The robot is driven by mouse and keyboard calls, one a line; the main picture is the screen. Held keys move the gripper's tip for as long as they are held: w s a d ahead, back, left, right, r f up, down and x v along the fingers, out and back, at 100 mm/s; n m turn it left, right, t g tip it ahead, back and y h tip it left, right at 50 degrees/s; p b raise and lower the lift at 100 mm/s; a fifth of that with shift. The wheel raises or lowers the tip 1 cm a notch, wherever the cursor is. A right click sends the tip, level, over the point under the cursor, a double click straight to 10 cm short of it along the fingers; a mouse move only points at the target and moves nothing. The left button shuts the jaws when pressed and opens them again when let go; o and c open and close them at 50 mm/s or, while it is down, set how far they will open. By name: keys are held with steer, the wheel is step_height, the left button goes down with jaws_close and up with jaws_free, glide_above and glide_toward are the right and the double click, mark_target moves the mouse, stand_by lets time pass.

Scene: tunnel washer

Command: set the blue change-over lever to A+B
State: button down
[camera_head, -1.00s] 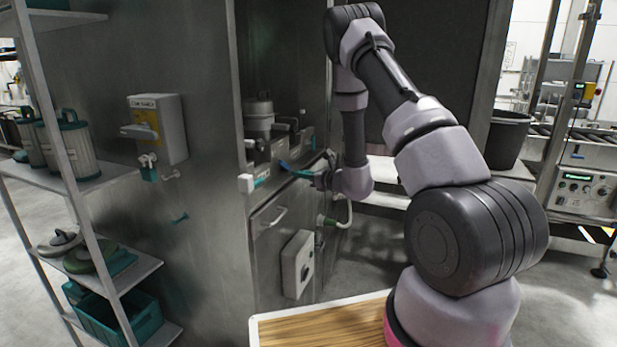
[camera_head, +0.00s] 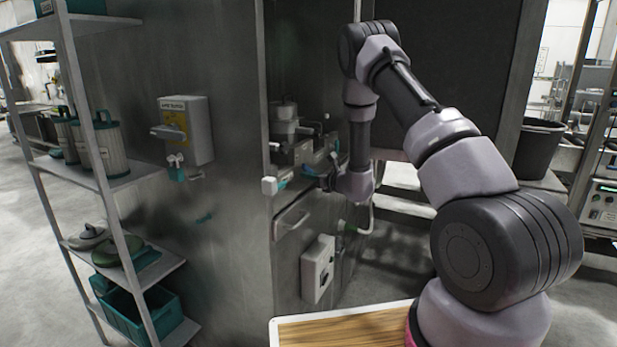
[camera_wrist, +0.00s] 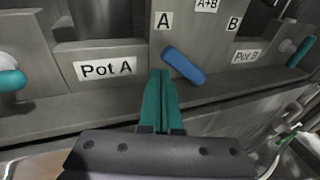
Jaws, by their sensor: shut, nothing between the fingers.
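The blue change-over lever (camera_wrist: 183,66) shows in the wrist view on the metal panel. It lies slanted from upper left to lower right, with its upper end below the "A" label (camera_wrist: 163,20). The "A+B" label (camera_wrist: 207,4) is at the top edge and the "B" label (camera_wrist: 233,23) is to its right. My gripper (camera_wrist: 160,74) has its teal fingers together and empty, with the tips just left of the lever. Whether they touch it I cannot tell.
A "Pot A" plate (camera_wrist: 105,68) with a teal-ended handle (camera_wrist: 10,80) is on the left; a "Pot B" plate (camera_wrist: 246,56) and teal handle (camera_wrist: 301,52) are on the right. A metal ledge runs below. A shelf rack (camera_head: 125,225) stands left of the machine.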

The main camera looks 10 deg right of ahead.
mark_target(306, 166)
steer(key=shift+w+d+r, duration=0.25)
steer(key=shift+w+r, duration=0.1)
steer(key=shift+r, duration=0.3)
steer(key=shift+w+d+r, duration=0.25)
steer(key=shift+w+r, duration=0.1)
steer(key=shift+r, duration=0.3)
steer(key=shift+w+d+r, duration=0.65)
steer(key=shift+w+r, duration=0.1)
steer(key=shift+w, duration=0.1)
stand_by(1.1)
stand_by(0.3)
steer(key=shift+s+a+r, duration=0.15)
steer(key=shift+s+a, duration=0.05)
steer(key=shift+s, duration=0.05)
steer(key=v, duration=1)
